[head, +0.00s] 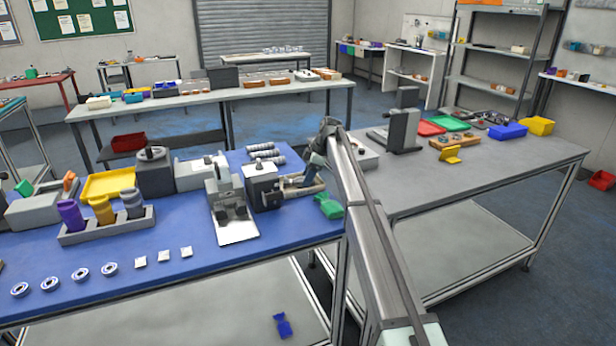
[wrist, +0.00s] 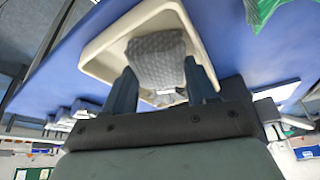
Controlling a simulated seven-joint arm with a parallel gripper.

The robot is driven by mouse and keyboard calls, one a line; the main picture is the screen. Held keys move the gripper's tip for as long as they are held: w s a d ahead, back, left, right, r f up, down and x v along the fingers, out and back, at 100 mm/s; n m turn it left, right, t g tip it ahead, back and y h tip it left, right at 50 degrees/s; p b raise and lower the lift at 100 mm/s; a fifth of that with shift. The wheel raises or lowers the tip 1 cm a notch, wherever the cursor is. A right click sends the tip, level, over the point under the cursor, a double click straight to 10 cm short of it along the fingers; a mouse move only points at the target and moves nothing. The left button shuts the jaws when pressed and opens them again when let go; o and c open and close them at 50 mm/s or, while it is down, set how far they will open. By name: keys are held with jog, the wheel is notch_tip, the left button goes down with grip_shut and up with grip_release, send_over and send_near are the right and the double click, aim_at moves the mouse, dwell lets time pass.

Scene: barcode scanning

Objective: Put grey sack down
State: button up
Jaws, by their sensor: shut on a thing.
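In the wrist view the grey sack (wrist: 157,58), with a fine patterned surface, is between the two dark fingers of my gripper (wrist: 160,85), which is shut on it. The sack is over or inside a cream tray (wrist: 100,44) with raised walls; I cannot tell whether it touches the tray floor. In the head view my gripper (head: 316,162) is low over the right end of the blue bench, at the beige tray (head: 311,190). My arm and gripper hide most of the sack there.
A green sack (head: 328,206) lies beside the tray at the bench edge. A grey box-shaped device (head: 262,186) stands just left of the tray. A holder (head: 108,226) with purple, yellow and grey items is farther left. A blue sack (head: 283,326) lies low beneath the bench.

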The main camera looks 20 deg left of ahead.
jog(key=o, duration=1)
jog(key=v, duration=1.2)
